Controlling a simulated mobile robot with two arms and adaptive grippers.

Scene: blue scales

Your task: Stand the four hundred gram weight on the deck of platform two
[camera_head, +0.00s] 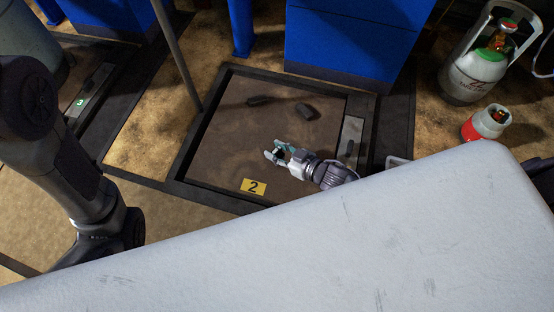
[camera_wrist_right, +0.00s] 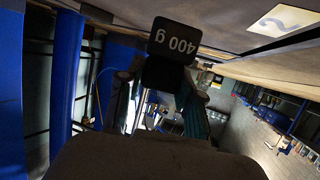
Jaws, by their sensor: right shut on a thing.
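The four hundred gram weight is a black block with white "400 g" lettering, seen inverted in the right wrist view (camera_wrist_right: 173,40). My right gripper (camera_head: 277,153) is shut on it, with a finger on each side in the right wrist view (camera_wrist_right: 162,95). In the head view the gripper is over the front part of platform two's brown deck (camera_head: 225,140), behind the yellow "2" plate (camera_head: 253,186). I cannot tell whether the weight touches the deck. My left arm shows at the left, but its gripper is out of view.
A dark block (camera_head: 307,111) and a flatter dark shape (camera_head: 260,100) show farther back on the deck; the latter may be a shadow. A blue cabinet (camera_head: 345,40) stands behind. Gas cylinders (camera_head: 474,75) (camera_head: 485,123) stand at right. A grey pole (camera_head: 178,55) rises at the platform's left edge.

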